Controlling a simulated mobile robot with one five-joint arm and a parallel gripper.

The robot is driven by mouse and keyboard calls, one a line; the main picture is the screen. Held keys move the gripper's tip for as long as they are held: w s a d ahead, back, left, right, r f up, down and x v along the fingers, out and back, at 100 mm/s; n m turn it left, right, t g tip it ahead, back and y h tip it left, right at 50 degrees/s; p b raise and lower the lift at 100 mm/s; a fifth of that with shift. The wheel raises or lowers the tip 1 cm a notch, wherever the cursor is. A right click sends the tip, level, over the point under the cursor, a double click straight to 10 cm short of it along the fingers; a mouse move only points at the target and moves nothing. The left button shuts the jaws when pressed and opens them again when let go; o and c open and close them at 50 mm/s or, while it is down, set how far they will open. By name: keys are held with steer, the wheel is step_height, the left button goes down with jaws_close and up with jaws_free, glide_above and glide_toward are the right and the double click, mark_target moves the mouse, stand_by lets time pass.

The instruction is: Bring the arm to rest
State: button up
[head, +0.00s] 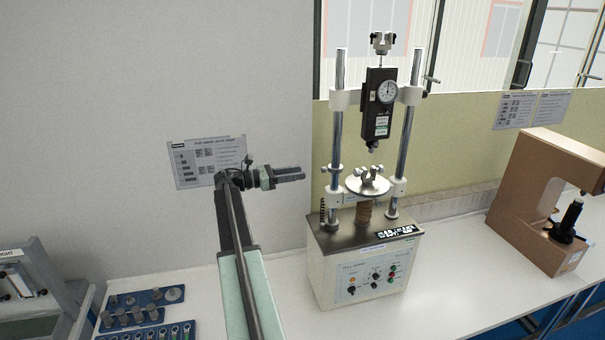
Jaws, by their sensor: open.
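My arm rises from the bottom middle of the head view, and its end is bent to the right. My gripper (290,174) points right toward the test stand (362,262) and looks empty. It is above the table and appears apart from the stand's left column. Its fingers are seen side-on, so the gap between them is hard to see.
The test stand has two columns, a dial gauge (387,92) and a round plate (368,185). A brown machine (545,200) stands at right. Blue trays (150,297) with metal parts lie at left on the white table (445,268). A sign (190,172) hangs behind my gripper.

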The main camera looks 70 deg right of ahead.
stand_by(0.3)
steer(key=w+a+f+n+t+h+b, duration=0.1)
steer(key=w+a+f+b, duration=0.25)
steer(key=w, duration=0.25)
steer(key=w+a+f+n+t+h+b, duration=0.1)
steer(key=w+a+f+b, duration=0.1)
steer(key=w+a, duration=0.3)
steer(key=w+a+f+n+t+y+b, duration=0.1)
steer(key=w+a+f+t+b, duration=0.5)
steer(key=a+f, duration=0.55)
steer(key=w+a+f+n+t+b, duration=0.1)
steer(key=w+a+f+t+b, duration=0.15)
steer(key=w+a+f, duration=0.9)
steer(key=s+a+f+m+t+y+b, duration=0.1)
steer(key=s+a+f+m+y+b, duration=0.1)
steer(key=a, duration=1.1)
steer(key=s+a+f+m+t+y+b, duration=0.1)
steer(key=s+a+f+m+y, duration=0.3)
steer(key=a, duration=1)
steer(key=s+a+f+m+t+y+b, duration=0.1)
steer(key=s+a+f+m+y+b, duration=0.2)
steer(key=a, duration=1.1)
step_height(320, 180, down, 6)
steer(key=m+y, duration=0.3)
steer(key=m, duration=0.1)
steer(key=shift+s+a, duration=0.2)
